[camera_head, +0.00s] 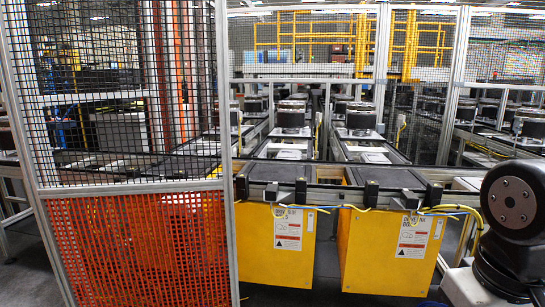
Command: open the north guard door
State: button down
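A tall framed guard panel (223,140) with pale metal posts stands at the left. It has black wire mesh on top and orange mesh (140,245) below, and looks like a guard door. No label marks it as the north one. I cannot make out a handle, latch or hinges on it. I cannot tell whether it is shut or partly open. My gripper is not in view; only a black joint of my arm shows at the right edge.
Two yellow boxes (275,248) with warning labels hang under the conveyor ends (385,178) to the right of the panel. Yellow and blue cables (440,212) run along their tops. Conveyor lanes carrying dark units (290,118) stretch back. Black mesh fencing (420,45) stands above.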

aim_at(40, 195)
jog(key=z, duration=0.05)
jog(key=i, duration=0.7)
jog(key=u, duration=0.75)
jog(key=i, duration=0.7)
jog(key=u, duration=0.65)
